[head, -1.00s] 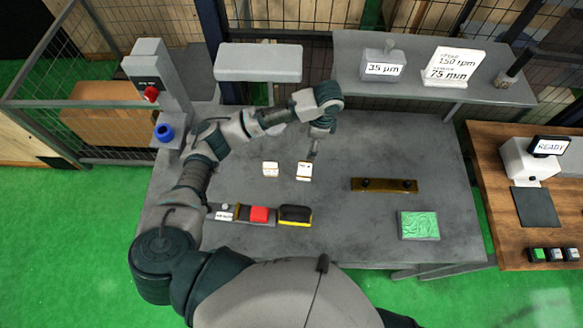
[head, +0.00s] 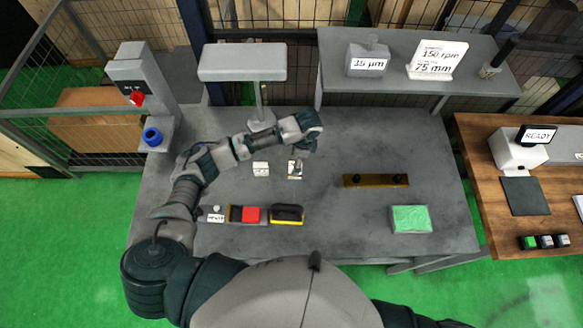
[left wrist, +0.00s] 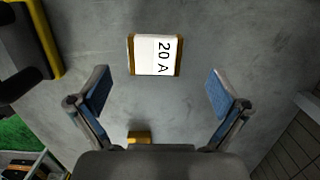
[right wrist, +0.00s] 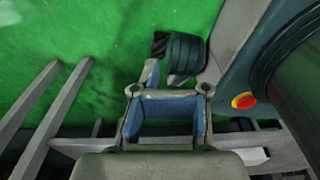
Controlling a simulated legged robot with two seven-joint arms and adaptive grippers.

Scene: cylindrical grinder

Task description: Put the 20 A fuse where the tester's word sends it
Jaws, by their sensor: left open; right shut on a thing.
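The 20 A fuse (left wrist: 155,55), a white block with brass ends, lies on the grey table, label up. In the head view this fuse (head: 295,170) is the right one of two white blocks. My left gripper (left wrist: 158,90) is open above the table, with the fuse just beyond and between its spread fingertips, untouched. The tester (head: 518,150) on the wooden bench shows READY.
Another white block (head: 260,169) lies left of the fuse. A red block (head: 250,214) and a yellow-edged black tray (head: 288,222) lie nearer. A brass bar (head: 376,180) and green block (head: 410,219) lie right. A shelf (head: 400,82) runs behind. Several coloured blocks (head: 545,242) sit on the bench.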

